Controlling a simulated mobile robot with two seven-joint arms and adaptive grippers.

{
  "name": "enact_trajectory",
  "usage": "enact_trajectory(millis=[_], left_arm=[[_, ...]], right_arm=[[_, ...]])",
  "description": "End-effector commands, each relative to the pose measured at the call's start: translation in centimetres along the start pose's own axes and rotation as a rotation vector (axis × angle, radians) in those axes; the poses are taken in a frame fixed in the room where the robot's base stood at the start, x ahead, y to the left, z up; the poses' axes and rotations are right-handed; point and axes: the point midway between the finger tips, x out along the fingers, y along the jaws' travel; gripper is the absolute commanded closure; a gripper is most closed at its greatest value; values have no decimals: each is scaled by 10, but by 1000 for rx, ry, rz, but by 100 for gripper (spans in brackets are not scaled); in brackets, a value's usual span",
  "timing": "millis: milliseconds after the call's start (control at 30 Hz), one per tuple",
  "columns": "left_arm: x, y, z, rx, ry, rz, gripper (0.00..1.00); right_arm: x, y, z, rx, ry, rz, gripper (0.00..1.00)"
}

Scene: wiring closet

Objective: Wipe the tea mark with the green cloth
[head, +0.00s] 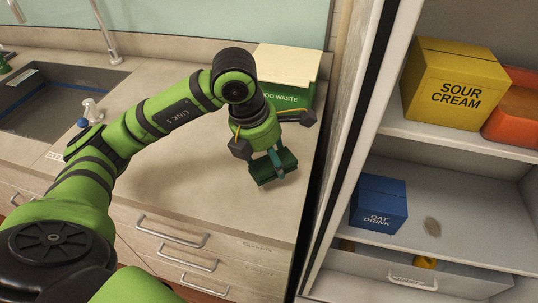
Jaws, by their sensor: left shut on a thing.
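The green cloth (266,174) is a dark green folded pad held over the right end of the counter, in front of the food waste bin. My left gripper (274,156) is shut on it and points down. I cannot tell whether the cloth touches the counter. A brownish smudge (432,227), which looks like the tea mark, is on the lower shelf of the open cabinet at the right, beside the blue box. The gripper and cloth are well to the left of it, across the cabinet's side wall. My right gripper is not in view.
A blue OAT DRINK box (378,205) stands just left of the smudge. The upper shelf holds a yellow SOUR CREAM box (455,85) and an orange container (514,115). The cabinet's side wall (345,140) divides counter from shelves. The food waste bin (285,92) stands behind my gripper.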

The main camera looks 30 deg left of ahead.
Motion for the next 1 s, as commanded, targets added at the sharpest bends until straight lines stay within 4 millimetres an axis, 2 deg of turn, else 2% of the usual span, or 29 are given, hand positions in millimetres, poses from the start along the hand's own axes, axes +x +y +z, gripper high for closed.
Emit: enact_trajectory(millis=[33, 800, 833, 900, 1000], left_arm=[[6, 0, -2, 0, 0, 0, 58], [51, 0, -14, 0, 0, 0, 58], [50, 0, -14, 0, -1, 0, 28], [47, 0, -13, 0, 0, 0, 5], [47, 0, -13, 0, 0, 0, 5]], right_arm=[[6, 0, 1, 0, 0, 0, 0], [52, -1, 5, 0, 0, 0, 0], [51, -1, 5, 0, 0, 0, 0], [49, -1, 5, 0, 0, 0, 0], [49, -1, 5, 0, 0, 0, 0]])
